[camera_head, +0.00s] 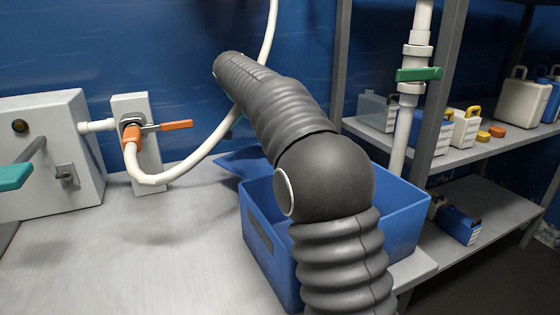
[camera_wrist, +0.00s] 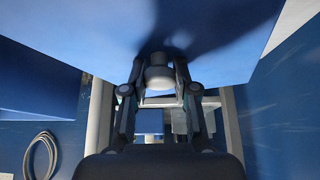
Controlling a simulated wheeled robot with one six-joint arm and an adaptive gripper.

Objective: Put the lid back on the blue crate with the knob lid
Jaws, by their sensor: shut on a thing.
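The open blue crate (camera_head: 268,258) stands on the grey bench, partly hidden behind my arm. The blue lid (camera_wrist: 215,45) fills the top of the wrist view. In the head view, a flat blue sheet that looks like the lid (camera_head: 238,160) shows beside the crate's far left corner. It looks tilted; whether it touches the rim cannot be told.
A grey box (camera_head: 45,150) and a white pipe with an orange valve handle (camera_head: 170,126) stand at the left and back. A shelf (camera_head: 462,152) with several cases and a pipe with a green handle (camera_head: 418,74) are at the right. The left bench top is clear.

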